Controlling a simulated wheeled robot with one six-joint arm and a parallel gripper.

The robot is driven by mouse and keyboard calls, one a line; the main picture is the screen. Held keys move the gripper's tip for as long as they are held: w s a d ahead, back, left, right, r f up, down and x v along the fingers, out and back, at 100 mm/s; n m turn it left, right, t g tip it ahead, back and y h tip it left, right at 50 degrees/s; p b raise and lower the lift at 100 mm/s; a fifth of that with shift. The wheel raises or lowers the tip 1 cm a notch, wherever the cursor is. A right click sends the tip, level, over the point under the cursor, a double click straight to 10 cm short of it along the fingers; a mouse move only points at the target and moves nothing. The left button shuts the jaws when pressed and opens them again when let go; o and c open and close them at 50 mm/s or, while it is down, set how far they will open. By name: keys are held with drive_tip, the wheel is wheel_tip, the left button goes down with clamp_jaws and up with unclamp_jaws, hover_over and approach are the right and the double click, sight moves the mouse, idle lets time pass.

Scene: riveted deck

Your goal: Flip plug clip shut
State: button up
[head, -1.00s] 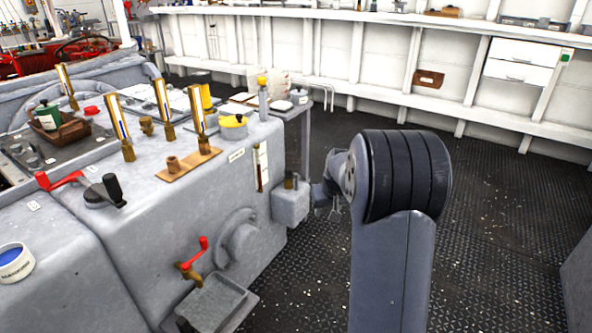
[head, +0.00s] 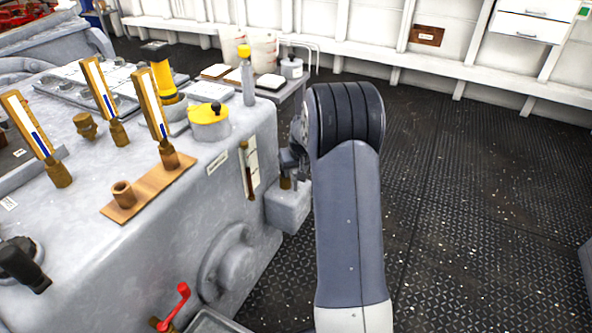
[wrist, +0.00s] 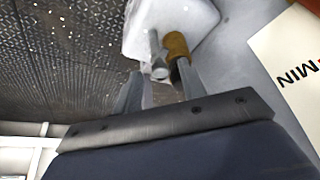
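A grey box (head: 289,208) juts from the machine's right side and appears as a pale block in the wrist view (wrist: 190,18). A brass plug (wrist: 176,46) stands out from it, with its top partly behind a finger. A grey metal piece with a rounded end, perhaps the clip (wrist: 156,52), lies beside the plug, apart from it in the picture. My gripper (wrist: 160,74) is open, its two fingers pointing at the box on either side of the plug and metal piece. In the head view my gripper (head: 290,162) is small and partly hidden by my arm.
The grey machine (head: 110,240) fills the left, with gauges, a yellow-topped pot (head: 208,124) and a red-handled valve (head: 174,305). A printed label plate (wrist: 292,70) is close on the right in the wrist view.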

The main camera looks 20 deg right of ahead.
clamp_jaws()
drive_tip(key=shift+r, duration=0.1)
drive_tip(key=shift+p, duration=0.3)
drive_tip(key=shift+m, duration=0.4)
drive_tip(key=shift+m+h+p, duration=0.3)
drive_tip(key=shift+m+p, duration=0.1)
drive_tip(key=shift+p, duration=0.05)
unclamp_jaws()
